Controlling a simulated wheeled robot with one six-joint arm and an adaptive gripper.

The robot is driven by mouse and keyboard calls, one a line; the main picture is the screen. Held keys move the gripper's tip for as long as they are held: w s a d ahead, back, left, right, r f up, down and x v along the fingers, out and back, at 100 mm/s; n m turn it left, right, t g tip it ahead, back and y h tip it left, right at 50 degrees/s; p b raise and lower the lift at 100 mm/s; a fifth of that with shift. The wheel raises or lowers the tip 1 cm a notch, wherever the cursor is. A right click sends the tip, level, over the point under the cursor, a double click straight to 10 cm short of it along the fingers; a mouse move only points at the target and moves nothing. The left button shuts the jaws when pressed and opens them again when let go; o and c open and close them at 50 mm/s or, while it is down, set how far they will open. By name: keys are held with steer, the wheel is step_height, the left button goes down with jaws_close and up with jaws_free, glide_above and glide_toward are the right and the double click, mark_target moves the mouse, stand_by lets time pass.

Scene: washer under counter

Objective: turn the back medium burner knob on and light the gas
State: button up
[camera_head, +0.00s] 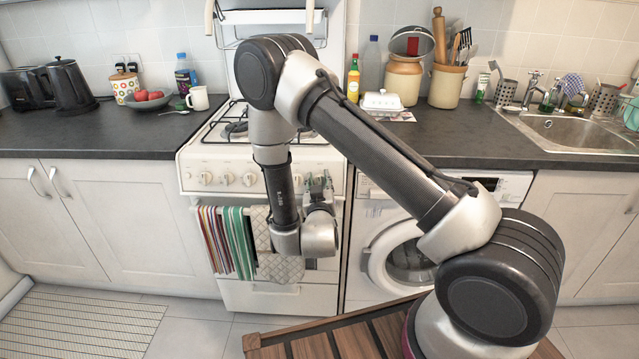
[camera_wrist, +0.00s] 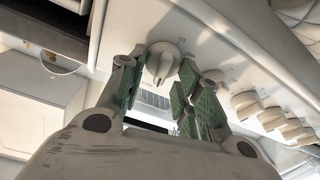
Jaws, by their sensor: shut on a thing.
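The white stove (camera_head: 190,160) stands between the counters, with a row of cream knobs (camera_head: 228,179) on its front panel. My gripper (camera_head: 318,187) is at the right part of that panel. In the wrist view my gripper (camera_wrist: 162,75) has its green-padded fingers on either side of one round cream knob (camera_wrist: 163,56) and is shut on it. More knobs (camera_wrist: 245,104) show to the right in that view. The markings by the held knob are too small to read, so I cannot tell which burner it serves. My arm hides part of the hob (camera_head: 222,128); no flame is visible.
Striped towels (camera_head: 228,240) hang on the oven rail below the knobs. The washer (camera_head: 400,250) is to the right under the counter. A mug (camera_head: 198,98) and fruit bowl (camera_head: 148,100) stand left of the hob; a butter dish (camera_head: 382,101) stands right.

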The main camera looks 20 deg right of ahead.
steer(key=n, duration=0.2)
steer(key=n+y, duration=0.1)
steer(key=n, duration=0.2)
steer(key=shift+n+y, duration=0.3)
steer(key=n+y, duration=0.1)
steer(key=n, duration=0.3)
steer(key=shift+a+f+g, duration=0.1)
steer(key=shift+g, duration=0.2)
steer(key=n+g+y, duration=0.1)
steer(key=n, duration=0.3)
steer(key=shift+n, duration=0.4)
steer(key=shift+a+f+n+g, duration=0.15)
steer(key=shift+n+g, duration=0.15)
steer(key=shift+n, duration=1.1)
steer(key=o, duration=0.9)
steer(key=shift+s, duration=0.15)
